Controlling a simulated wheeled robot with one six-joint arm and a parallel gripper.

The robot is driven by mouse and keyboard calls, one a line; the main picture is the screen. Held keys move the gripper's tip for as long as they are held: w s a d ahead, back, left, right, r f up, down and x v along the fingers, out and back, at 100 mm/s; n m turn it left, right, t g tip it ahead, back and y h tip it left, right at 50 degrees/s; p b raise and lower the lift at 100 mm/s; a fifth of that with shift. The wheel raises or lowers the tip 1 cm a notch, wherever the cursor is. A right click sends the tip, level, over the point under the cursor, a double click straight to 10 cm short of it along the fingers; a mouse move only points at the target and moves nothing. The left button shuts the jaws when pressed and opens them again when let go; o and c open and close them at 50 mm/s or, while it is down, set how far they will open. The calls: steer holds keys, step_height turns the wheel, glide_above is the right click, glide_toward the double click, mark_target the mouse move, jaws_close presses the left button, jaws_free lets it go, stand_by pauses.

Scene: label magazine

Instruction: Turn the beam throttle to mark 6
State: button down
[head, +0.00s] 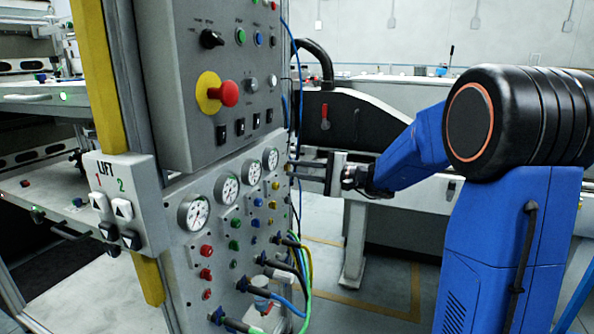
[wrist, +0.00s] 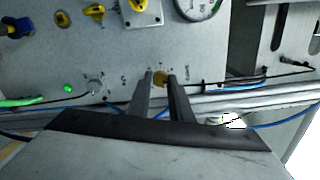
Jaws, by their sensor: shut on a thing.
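My gripper (head: 292,170) reaches the right-hand side of the grey control cabinet in the head view. Small dark marks stand around this knob, too small and blurred to read. It appears to be the beam throttle; its pointer and setting cannot be made out. The knob is hidden in the head view by the cabinet's edge.
A pale knob (wrist: 95,86) and a green lamp (wrist: 68,88) sit left of the held knob. A gauge (wrist: 196,6) and yellow knobs are above. Blue and green cables run close below. The cabinet's front carries a red emergency button (head: 229,93) and several gauges.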

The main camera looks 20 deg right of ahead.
steer(key=c, duration=1.6)
jaws_free()
steer(key=v, duration=1.7)
steer(key=shift+s+d, duration=0.15)
steer(key=s+a+f+n+g+h, duration=0.2)
steer(key=s+a+f+g, duration=0.2)
steer(key=s+a, duration=0.4)
steer(key=s+a+f+n+g+h, duration=0.35)
steer(key=s+a, duration=0.25)
steer(key=s, duration=0.3)
steer(key=s+d+f+n+h, duration=0.1)
steer(key=s+d+f+h, duration=0.1)
steer(key=s, duration=0.3)
steer(key=s+d+f+n+t+h, duration=0.1)
steer(key=s+d+f+n+h, duration=0.1)
steer(key=s+h, duration=0.2)
steer(key=s+d+f+n+h, duration=0.2)
steer(key=s+f+h, duration=0.1)
steer(key=s, duration=0.3)
steer(key=shift+s+d+f+t, duration=0.1)
steer(key=shift+s+d+t, duration=0.2)
steer(key=shift+s+t, duration=0.05)
